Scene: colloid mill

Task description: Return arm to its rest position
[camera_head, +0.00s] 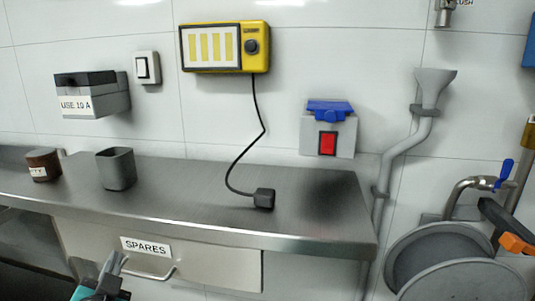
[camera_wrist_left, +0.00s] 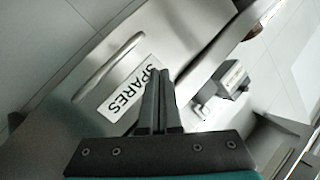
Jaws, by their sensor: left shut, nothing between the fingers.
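My left gripper (camera_head: 113,265) is at the lower left of the head view, in front of the drawer (camera_head: 215,264) labelled SPARES under the steel bench (camera_head: 310,215). In the left wrist view its two fingers (camera_wrist_left: 160,78) are together with nothing between them. They point toward the SPARES label (camera_wrist_left: 128,95), and the drawer handle (camera_wrist_left: 108,66) is to their left in that view. The drawer front looks closed. In the head view the fingertips appear close to the handle (camera_head: 150,273), but I cannot tell whether they touch it.
On the bench are a brown jar (camera_head: 43,165), a grey cup (camera_head: 117,169) and a black plug (camera_head: 264,199) corded to a yellow wall unit (camera_head: 190,69). A grey box (camera_head: 95,99), switch (camera_head: 147,68) and blue-lidded socket (camera_head: 328,135) are on the wall. Mill bowls (camera_head: 437,256) stand right.

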